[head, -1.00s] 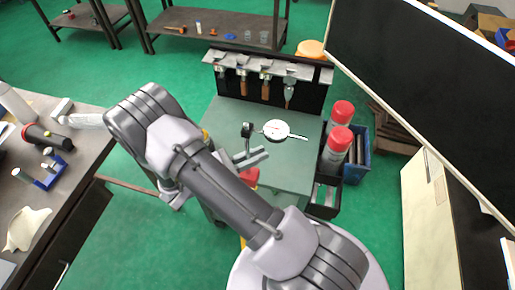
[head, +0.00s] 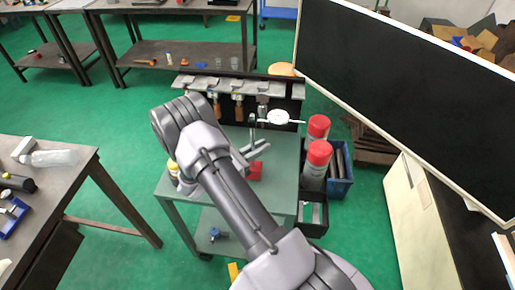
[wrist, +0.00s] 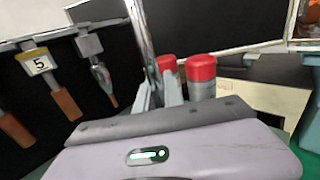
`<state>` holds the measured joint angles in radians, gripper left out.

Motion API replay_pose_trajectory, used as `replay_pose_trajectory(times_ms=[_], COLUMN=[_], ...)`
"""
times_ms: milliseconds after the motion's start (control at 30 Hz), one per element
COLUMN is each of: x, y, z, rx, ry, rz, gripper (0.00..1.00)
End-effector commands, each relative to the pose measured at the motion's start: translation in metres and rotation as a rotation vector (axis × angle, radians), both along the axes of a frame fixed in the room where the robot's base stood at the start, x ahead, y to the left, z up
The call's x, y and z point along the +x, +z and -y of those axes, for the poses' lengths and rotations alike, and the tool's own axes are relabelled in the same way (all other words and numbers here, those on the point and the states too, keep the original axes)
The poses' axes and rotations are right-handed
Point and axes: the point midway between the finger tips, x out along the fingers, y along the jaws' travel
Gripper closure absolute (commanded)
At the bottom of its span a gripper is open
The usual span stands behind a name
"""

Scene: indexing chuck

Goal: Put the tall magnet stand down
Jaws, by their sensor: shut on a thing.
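The tall magnet stand shows in the head view as a thin upright rod carrying a round white dial gauge (head: 278,117). My gripper (head: 252,154) is shut on the rod, over the green-grey cart top (head: 290,165). In the wrist view the shiny rod (wrist: 142,38) rises slightly tilted between my fingers (wrist: 158,93). A red block (head: 255,171) shows just below the fingers; I cannot tell whether it is the stand's base. The stand's lower end is mostly hidden, and I cannot tell whether it touches the cart.
Two red-capped spray cans (head: 317,158) stand at the cart's right side, by a blue bin (head: 341,182). Several tools hang on a rack (head: 238,88) at the cart's back. A dark panel (head: 400,95) stands right. A workbench (head: 70,170) is left. Cart top right of my gripper looks clear.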

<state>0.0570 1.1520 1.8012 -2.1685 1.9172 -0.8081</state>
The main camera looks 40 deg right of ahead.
Motion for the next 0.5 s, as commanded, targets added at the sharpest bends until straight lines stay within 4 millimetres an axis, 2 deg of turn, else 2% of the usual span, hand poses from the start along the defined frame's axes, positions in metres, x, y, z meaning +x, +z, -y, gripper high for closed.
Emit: replay_pose_trajectory(times_ms=[33,67,367,400,500], x=[0.0002,0.0002,0.0001,-0.0002,-0.0002], y=[-0.0103,-0.0117,-0.0118,-0.0125,-0.012], z=[-0.0002,-0.0002,-0.0005,-0.0005,-0.0005], rx=[-0.001,-0.001,-0.001,0.0,0.0], ry=[0.0,0.0,-0.001,0.0,0.0], rz=[0.001,0.001,0.002,0.0,0.0], gripper=[1.0,1.0,1.0,0.84,0.66])
